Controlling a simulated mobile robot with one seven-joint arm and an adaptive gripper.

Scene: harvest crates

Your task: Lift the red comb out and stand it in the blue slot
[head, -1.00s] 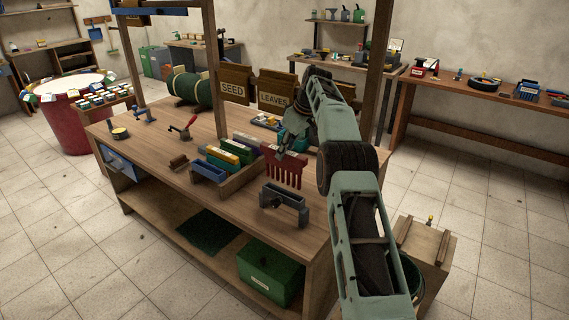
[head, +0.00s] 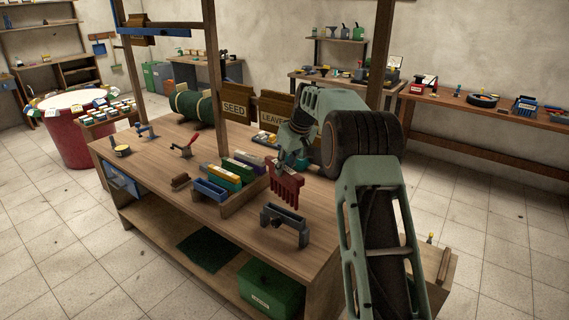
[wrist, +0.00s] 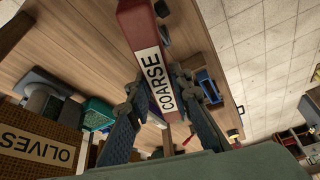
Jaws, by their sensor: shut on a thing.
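The red comb (head: 286,187) hangs teeth down in my gripper (head: 290,168), seemingly above the workbench, behind the grey holder (head: 285,222) in the head view. In the wrist view the comb (wrist: 147,62) shows a white label reading "COARSE". My gripper (wrist: 156,84) is shut on it, one finger on each side. The blue slot (head: 210,189) is an open-topped blue bin at the left front of the wooden rack, left of the comb, and looks empty. The comb's teeth are hidden in the wrist view.
Green, yellow and blue items (head: 240,167) fill the rack beside the blue slot. A wooden post (head: 213,80) rises behind the rack. Boards marked SEED (head: 235,112) and LEAVES stand behind.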

